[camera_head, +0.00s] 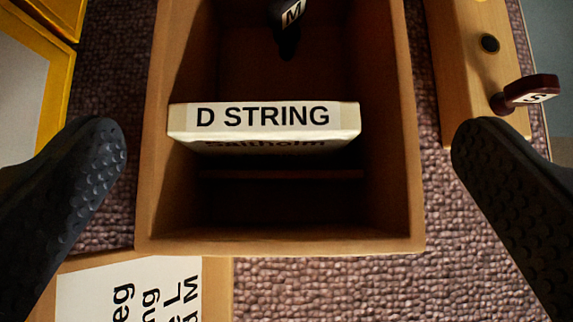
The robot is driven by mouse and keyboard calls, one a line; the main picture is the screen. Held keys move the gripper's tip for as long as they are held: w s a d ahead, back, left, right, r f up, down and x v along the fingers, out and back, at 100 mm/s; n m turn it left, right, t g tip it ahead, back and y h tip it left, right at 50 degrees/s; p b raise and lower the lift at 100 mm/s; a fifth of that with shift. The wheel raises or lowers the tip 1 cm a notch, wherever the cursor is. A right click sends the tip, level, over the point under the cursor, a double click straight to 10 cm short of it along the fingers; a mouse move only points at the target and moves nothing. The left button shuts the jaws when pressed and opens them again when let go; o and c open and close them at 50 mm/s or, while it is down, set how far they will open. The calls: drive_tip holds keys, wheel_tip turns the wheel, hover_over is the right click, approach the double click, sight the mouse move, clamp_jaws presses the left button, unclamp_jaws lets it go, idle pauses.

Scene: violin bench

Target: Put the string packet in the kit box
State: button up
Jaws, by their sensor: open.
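The string packet (264,119) is a cream, flat packet labelled "D STRING", with further print on its face in shadow. It stands on edge inside an open wooden box (284,244), spanning most of its width. I cannot tell whether this box is the kit box. My gripper (284,170) is open, its two dark textured fingers at the left and right of the picture, outside the box walls. The fingers do not touch the packet.
A dark peg marked "M" (290,14) is in the box's far part. A wooden block (463,60) at right has a hole and a dark red peg marked "S" (527,93). A printed card (130,290) lies at lower left. A yellow-framed thing (62,85) is at left. Woven mat (330,290) lies below.

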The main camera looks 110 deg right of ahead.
drive_tip(key=v, duration=0.9)
drive_tip(key=shift+r+p, duration=0.15)
drive_tip(key=shift+p, duration=0.3)
drive_tip(key=w+a+r+n+t+y, duration=0.1)
drive_tip(key=a+r+n+t+y, duration=0.2)
drive_tip(key=a+r+n+t, duration=0.5)
drive_tip(key=w+a+r+n+t+y, duration=0.15)
drive_tip(key=a+r+n, duration=0.35)
drive_tip(key=r, duration=0.8)
drive_tip(key=s+a+r+n+t+y, duration=0.2)
drive_tip(key=s+a+r+n+t, duration=0.2)
drive_tip(key=r, duration=0.6)
drive_tip(key=s+a+r+n+t+y, duration=0.2)
drive_tip(key=s+a+r+n+t, duration=0.1)
drive_tip(key=r, duration=0.7)
drive_tip(key=s+a+t, duration=0.1)
drive_tip(key=s+a, duration=0.1)
drive_tip(key=a, duration=0.1)
drive_tip(key=shift+r+n+y, duration=0.3)
drive_tip(key=shift+n+y, duration=0.05)
drive_tip(key=shift+n, duration=0.05)
